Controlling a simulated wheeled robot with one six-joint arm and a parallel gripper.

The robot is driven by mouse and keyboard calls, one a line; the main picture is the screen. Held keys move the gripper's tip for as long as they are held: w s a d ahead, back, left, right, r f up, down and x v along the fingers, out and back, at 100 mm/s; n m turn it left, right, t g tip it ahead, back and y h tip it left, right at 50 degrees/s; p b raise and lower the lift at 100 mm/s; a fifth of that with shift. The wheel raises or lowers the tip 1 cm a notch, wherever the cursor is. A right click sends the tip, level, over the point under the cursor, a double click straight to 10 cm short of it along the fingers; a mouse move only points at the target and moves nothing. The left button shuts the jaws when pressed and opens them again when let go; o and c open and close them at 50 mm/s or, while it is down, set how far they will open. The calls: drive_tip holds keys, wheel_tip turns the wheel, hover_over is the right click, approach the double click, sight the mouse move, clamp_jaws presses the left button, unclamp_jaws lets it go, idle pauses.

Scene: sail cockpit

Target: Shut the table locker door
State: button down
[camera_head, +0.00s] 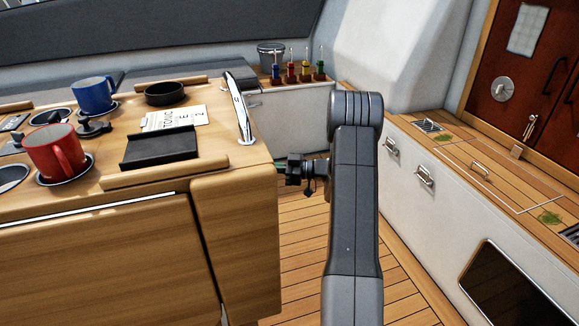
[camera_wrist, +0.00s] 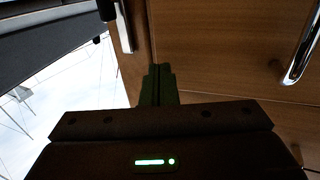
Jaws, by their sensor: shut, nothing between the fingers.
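My gripper (camera_head: 297,172) is beside the right end of the wooden table (camera_head: 110,245), near the height of its top, partly hidden by my arm in the head view. In the wrist view my gripper's fingers (camera_wrist: 158,84) are together and empty, pointing at wooden panelling. A wooden panel (camera_wrist: 225,40) there, bordered by a thin seam, carries a chrome handle (camera_wrist: 303,48) at the right; it looks like the table locker door. The table's end face is turned away from the head view, so I cannot tell how far the door stands open or whether the fingers touch it.
The tabletop holds a red mug (camera_head: 57,152), a blue mug (camera_head: 94,95), a black tray (camera_head: 160,147) and a chrome rail (camera_head: 240,110). A white bench (camera_head: 440,215) with latches lies to the right. The plank floor (camera_head: 300,250) between them is clear.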

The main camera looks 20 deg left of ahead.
drive_tip(key=shift+s+a+n+g+h, duration=0.35)
drive_tip(key=shift+a+n+g, duration=0.25)
drive_tip(key=shift+g, duration=0.2)
drive_tip(key=shift+s+a+n+g+h, duration=0.4)
drive_tip(key=shift+a+n+g, duration=0.15)
drive_tip(key=shift+a+g, duration=0.2)
drive_tip(key=shift+s+a+n+g+h, duration=0.35)
drive_tip(key=shift+a+n+g, duration=0.25)
drive_tip(key=shift+g, duration=0.25)
drive_tip(key=shift+s, duration=0.15)
